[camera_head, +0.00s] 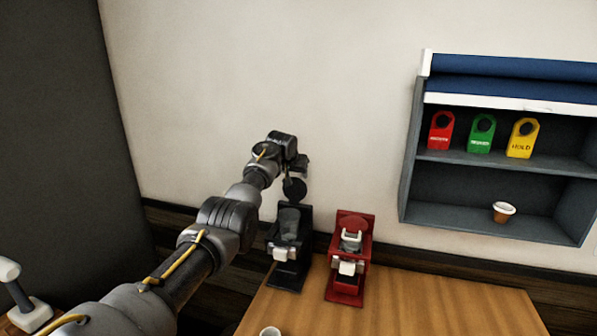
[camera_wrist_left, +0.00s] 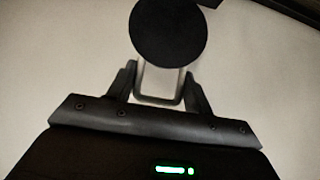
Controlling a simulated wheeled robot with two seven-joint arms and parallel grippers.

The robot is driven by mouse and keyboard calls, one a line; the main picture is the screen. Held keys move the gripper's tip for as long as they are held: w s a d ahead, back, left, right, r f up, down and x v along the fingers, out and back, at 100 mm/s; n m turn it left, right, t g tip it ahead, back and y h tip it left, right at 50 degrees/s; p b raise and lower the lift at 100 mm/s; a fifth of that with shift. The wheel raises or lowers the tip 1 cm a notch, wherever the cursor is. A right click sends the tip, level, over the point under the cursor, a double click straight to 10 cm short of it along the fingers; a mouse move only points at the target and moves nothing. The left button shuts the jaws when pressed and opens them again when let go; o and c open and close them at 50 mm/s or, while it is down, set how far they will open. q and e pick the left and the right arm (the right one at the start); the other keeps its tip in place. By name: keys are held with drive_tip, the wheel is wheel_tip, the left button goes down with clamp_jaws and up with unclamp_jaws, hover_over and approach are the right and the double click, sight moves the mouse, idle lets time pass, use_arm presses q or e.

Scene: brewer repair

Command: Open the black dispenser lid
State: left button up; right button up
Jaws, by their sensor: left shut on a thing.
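The black dispenser (camera_head: 290,245) stands on the wooden table, left of a red one. Its round black lid (camera_head: 294,188) is raised above the body and stands steeply tilted; the lid also shows as a dark disc in the left wrist view (camera_wrist_left: 168,32). My left gripper (camera_head: 300,166) is just above the lid, against the wall side. In the left wrist view my left gripper (camera_wrist_left: 160,88) is shut on the lid's grey U-shaped handle (camera_wrist_left: 158,101). The hinge is too small to make out. My right gripper is not in view.
The red dispenser (camera_head: 349,260) stands close on the right. A white cup (camera_head: 270,331) is at the table's front. A wall shelf (camera_head: 480,221) at right holds red, green and yellow tags and a small cup (camera_head: 503,212). The table's right part (camera_head: 440,305) is clear.

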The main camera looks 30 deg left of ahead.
use_arm(q)
drive_tip(key=shift+w+d+r, duration=0.1)
drive_tip(key=shift+r, duration=0.05)
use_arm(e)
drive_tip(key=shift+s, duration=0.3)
use_arm(q)
drive_tip(key=o, duration=1.1)
drive_tip(key=shift+o, duration=0.2)
drive_tip(key=shift+d, duration=0.1)
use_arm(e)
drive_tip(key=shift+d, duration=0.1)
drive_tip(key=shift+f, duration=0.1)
use_arm(q)
drive_tip(key=shift+s+r+b, duration=0.3)
drive_tip(key=shift+s+b, duration=0.15)
drive_tip(key=shift+b, duration=0.1)
drive_tip(key=b+v, duration=0.4)
drive_tip(key=v, duration=0.6)
drive_tip(key=shift+w+b, duration=0.2)
drive_tip(key=shift+b, duration=0.2)
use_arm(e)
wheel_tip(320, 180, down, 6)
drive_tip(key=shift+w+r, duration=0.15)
